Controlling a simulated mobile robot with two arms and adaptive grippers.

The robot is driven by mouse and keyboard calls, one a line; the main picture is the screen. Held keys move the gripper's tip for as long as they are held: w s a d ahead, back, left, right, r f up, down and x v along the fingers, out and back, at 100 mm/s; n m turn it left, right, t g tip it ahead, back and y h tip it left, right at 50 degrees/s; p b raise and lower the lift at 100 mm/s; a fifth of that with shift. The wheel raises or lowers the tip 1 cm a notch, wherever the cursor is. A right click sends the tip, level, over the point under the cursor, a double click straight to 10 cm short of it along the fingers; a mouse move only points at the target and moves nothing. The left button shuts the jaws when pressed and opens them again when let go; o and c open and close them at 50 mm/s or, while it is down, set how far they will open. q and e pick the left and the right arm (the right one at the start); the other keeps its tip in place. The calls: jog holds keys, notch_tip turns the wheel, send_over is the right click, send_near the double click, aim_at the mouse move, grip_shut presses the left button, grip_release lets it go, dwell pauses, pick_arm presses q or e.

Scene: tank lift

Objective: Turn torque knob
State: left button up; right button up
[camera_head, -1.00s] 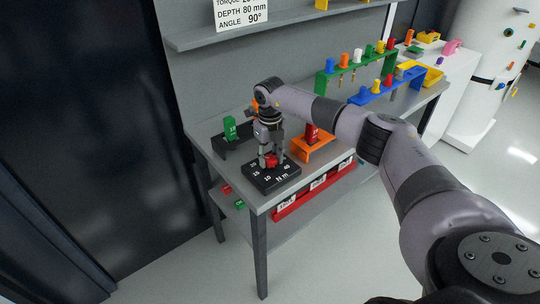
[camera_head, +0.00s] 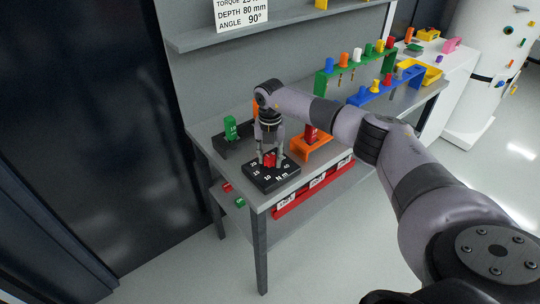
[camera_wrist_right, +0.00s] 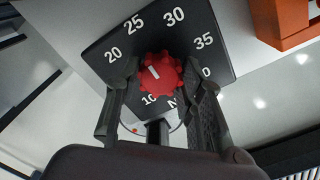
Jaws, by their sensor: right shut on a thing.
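The red torque knob (camera_wrist_right: 160,75) sits on a black dial block (camera_wrist_right: 107,48) with white numbers, marked N m. Its white pointer line aims up-left in the right wrist view, roughly between 20 and 25. In the head view, the dial block (camera_head: 259,181) lies near the bench's front left corner, with the knob (camera_head: 269,160) on top. My right gripper (camera_head: 270,157) comes down from above, with one finger on each side of the knob, shut on it. My left gripper is not in view.
An orange stand (camera_head: 312,146) with a red piece is right of the dial. A black holder with a green piece (camera_head: 231,129) is behind it at left. Coloured tool racks (camera_head: 373,60) stand farther right.

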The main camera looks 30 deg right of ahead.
aim_at(270, 158)
jog(key=shift+r, duration=0.1)
dwell(0.4)
jog(key=o, duration=1.2)
jog(key=shift+c, duration=0.2)
notch_tip(270, 158, up, 12)
